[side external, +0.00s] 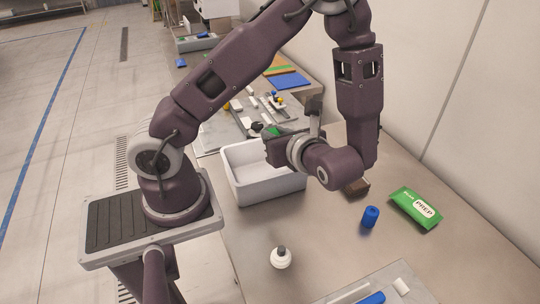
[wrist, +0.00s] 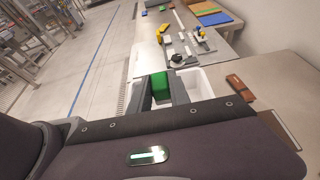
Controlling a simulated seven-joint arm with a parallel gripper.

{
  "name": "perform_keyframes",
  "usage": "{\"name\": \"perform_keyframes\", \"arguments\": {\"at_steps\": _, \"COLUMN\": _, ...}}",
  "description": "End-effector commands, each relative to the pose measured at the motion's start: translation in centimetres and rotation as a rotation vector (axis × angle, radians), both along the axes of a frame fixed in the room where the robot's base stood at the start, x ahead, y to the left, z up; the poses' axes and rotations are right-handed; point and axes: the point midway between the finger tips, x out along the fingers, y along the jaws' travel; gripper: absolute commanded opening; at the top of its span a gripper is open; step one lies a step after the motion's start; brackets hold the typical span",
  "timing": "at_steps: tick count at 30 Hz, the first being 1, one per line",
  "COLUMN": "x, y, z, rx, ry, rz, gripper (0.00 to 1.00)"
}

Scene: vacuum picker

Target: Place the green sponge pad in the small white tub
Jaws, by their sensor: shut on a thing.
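The green sponge pad (wrist: 160,90) sits between the two dark fingers of my gripper (wrist: 159,84) in the wrist view. In the side external view only a small green patch of the pad (side external: 272,130) shows at the end of my gripper (side external: 270,138). My gripper is shut on the pad. The white tub (side external: 262,186) stands on the table below and beside my gripper, with its far right part hidden by my arm. In the wrist view white tub walls (wrist: 197,84) show beneath and beside the fingers. The pad appears held above the tub; its exact height cannot be told.
A green pouch (side external: 415,208), a blue cylinder (side external: 370,217) and a brown block (side external: 355,187) lie to the tub's right. A white round item with a grey top (side external: 281,258) stands in front. Several small parts and blue and orange sheets lie behind the tub.

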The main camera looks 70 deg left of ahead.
Motion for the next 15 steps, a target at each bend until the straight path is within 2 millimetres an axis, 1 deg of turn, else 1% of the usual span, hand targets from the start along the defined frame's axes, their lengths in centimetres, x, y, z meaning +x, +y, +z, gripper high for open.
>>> {"name": "perform_keyframes", "arguments": {"at_steps": 6, "x": -0.1, "y": 0.0, "z": -4.2, "rx": 0.002, "ry": 0.004, "rz": 0.002, "gripper": 0.0}}
{"name": "perform_keyframes", "arguments": {"at_steps": 9, "x": -0.1, "y": 0.0, "z": -5.7, "rx": 0.0, "ry": 0.001, "rz": 0.003, "gripper": 0.0}}
{"name": "perform_keyframes", "arguments": {"at_steps": 11, "x": 0.0, "y": 0.0, "z": -6.0, "rx": -0.001, "ry": -0.003, "rz": 0.003, "gripper": 0.0}}
{"name": "perform_keyframes", "arguments": {"at_steps": 15, "x": 0.0, "y": 0.0, "z": -6.0, "rx": -0.001, "ry": -0.005, "rz": 0.004, "gripper": 0.0}}
